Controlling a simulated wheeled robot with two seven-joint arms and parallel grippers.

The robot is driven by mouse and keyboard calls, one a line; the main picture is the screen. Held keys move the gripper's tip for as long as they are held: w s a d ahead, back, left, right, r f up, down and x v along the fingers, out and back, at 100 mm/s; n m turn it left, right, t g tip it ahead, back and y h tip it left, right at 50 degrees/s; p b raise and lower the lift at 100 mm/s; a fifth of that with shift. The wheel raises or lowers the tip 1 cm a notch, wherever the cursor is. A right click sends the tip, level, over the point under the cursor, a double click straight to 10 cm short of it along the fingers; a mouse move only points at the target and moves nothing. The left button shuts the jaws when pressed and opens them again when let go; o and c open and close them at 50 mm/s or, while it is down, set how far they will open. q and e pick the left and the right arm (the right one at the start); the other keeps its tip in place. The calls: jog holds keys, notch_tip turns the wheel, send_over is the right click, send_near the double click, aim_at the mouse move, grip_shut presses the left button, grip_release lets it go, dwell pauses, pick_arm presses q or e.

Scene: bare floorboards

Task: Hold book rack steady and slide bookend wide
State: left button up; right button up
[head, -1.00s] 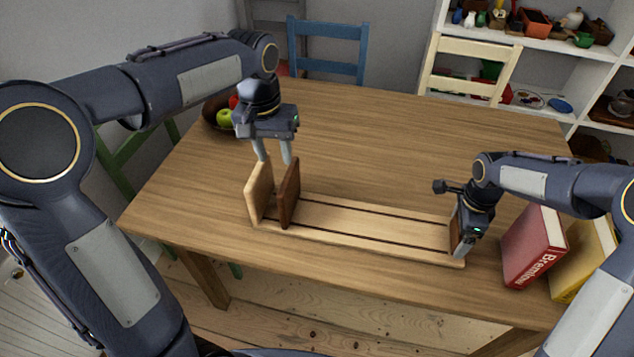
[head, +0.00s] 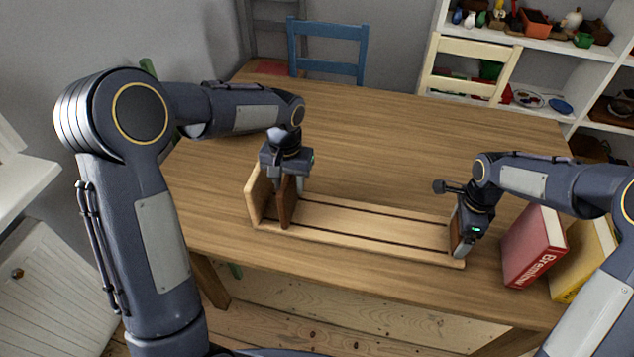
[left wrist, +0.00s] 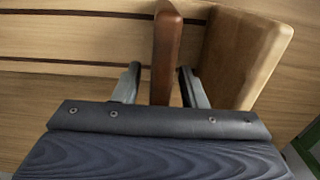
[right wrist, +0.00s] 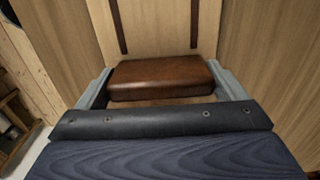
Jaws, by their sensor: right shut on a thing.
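The light wooden book rack (head: 370,228) lies lengthwise on the table, two dark slots running along its base. A light end panel (head: 257,198) stands upright at its left end. The dark brown bookend (head: 285,205) stands upright just right of that panel, a small gap between them. My left gripper (head: 286,188) is lowered over the bookend. In the left wrist view its open fingers (left wrist: 160,86) are on either side of the bookend (left wrist: 166,50), apart from it. My right gripper (head: 461,245) is shut on the dark brown right end piece (right wrist: 160,78) of the rack.
A red book (head: 533,247) and a yellow book (head: 580,262) stand right of the rack, close to my right gripper. The table top (head: 390,140) behind the rack is clear. A blue chair (head: 328,50) and a cream chair (head: 470,68) stand beyond the table.

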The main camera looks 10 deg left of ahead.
pick_arm(q)
jog(key=shift+f, duration=0.4)
jog(key=shift+c, duration=0.5)
grip_shut()
pick_arm(e)
jog(key=shift+a, duration=0.15)
pick_arm(q)
jog(key=d, duration=1.4)
jog(key=shift+d, duration=0.4)
jog(key=shift+w+r, duration=0.1)
jog(key=shift+o, duration=0.5)
grip_release()
jog(key=shift+a, duration=0.1)
